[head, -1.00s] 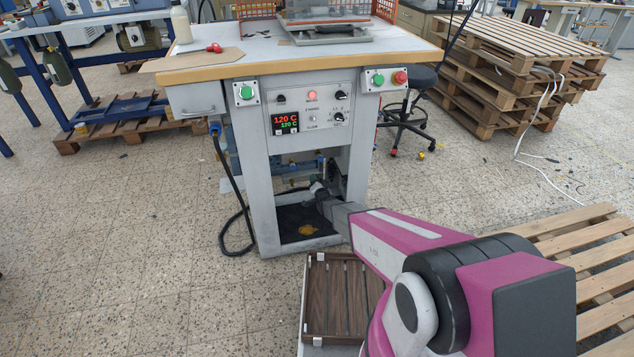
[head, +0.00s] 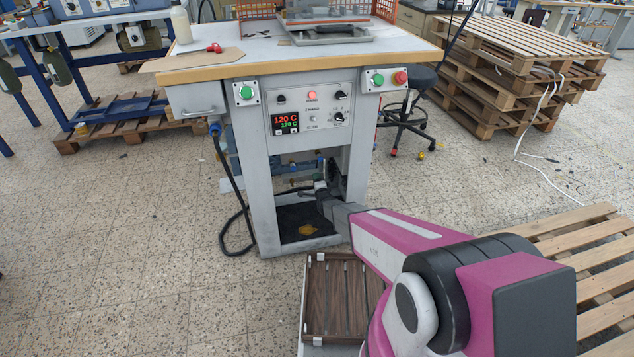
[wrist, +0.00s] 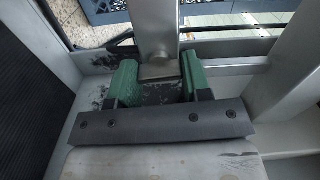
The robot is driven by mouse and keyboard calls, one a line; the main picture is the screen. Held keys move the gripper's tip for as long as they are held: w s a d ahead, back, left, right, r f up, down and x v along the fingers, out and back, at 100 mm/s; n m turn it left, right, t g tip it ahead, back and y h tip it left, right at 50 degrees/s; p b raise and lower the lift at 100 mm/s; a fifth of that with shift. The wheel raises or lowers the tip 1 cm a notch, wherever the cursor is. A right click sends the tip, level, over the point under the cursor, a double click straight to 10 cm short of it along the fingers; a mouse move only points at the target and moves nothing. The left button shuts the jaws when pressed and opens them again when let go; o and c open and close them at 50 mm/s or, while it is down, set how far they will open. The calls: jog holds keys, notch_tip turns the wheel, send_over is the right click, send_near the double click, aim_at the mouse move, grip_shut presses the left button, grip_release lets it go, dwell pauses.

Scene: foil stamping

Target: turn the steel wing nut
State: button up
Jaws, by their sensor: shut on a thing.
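My gripper (head: 321,184) reaches into the open lower bay of the grey press stand (head: 261,190), below its control panel. In the wrist view my gripper (wrist: 160,68) has its two green fingers either side of a pale steel piece, which I take for the steel wing nut (wrist: 158,70). The fingers are shut on it. The wing's full shape and its thread are hidden by the fingers and by a grey upright bar behind. In the head view the wing nut is too small and covered to make out.
The stand's legs and frame close in around my gripper. A black hose (head: 230,175) hangs at the left. A brown slatted tray (head: 312,300) lies in front, and a wooden pallet (head: 590,240) is at the right. The floor at the left is clear.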

dwell(0.3)
jog(key=o, duration=0.9)
